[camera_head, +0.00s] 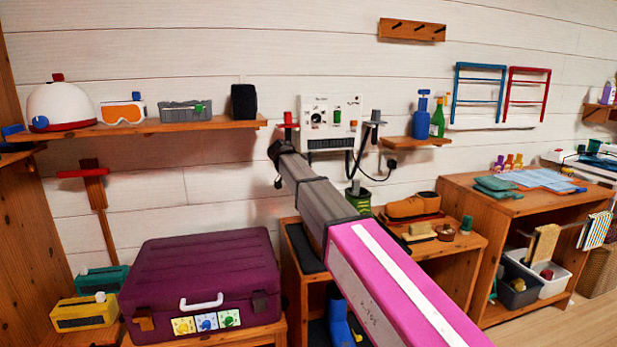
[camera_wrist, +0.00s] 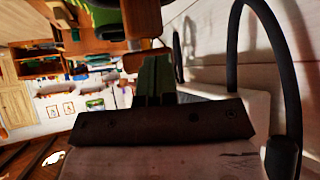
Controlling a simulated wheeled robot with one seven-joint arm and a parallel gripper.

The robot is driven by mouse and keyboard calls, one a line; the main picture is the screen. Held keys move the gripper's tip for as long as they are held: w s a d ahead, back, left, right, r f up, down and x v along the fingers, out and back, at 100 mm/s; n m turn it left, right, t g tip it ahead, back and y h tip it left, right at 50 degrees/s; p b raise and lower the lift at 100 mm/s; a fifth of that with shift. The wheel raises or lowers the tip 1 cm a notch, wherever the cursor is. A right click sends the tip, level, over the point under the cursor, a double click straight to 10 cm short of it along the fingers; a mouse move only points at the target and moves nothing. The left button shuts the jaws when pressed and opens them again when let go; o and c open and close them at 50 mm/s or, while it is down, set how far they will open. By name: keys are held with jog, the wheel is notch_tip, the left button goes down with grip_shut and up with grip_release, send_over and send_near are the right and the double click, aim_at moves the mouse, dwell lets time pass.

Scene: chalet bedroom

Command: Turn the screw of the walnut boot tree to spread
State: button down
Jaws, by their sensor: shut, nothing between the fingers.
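My gripper shows in the wrist view as dark greenish fingers (camera_wrist: 155,82) close together, shut and empty, beyond a dark plate. A brown wooden-looking piece (camera_wrist: 141,16) lies just past the fingertips; I cannot tell whether they touch or whether it is part of the boot tree. In the head view my arm reaches toward the wall and its end is not clearly seen. A green striped boot-like object (camera_head: 358,200) with a dark top stands beside my arm, partly hidden. I cannot make out the walnut boot tree or its screw for certain.
A white control box (camera_head: 330,122) with a hanging black cord is on the wall beyond my arm. A purple suitcase (camera_head: 203,270) is at the left. A wall shelf (camera_head: 150,128) hangs above it.

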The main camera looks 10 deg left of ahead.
jog(key=m, duration=0.1)
jog(key=w+m+g+h, duration=0.1)
jog(key=shift+w+a+m+g+h, duration=0.1)
jog(key=shift+a+m+g+h, duration=0.2)
jog(key=shift+m, duration=0.1)
jog(key=shift+w, duration=0.35)
dwell(1.1)
jog(key=shift+d, duration=0.2)
dwell(0.5)
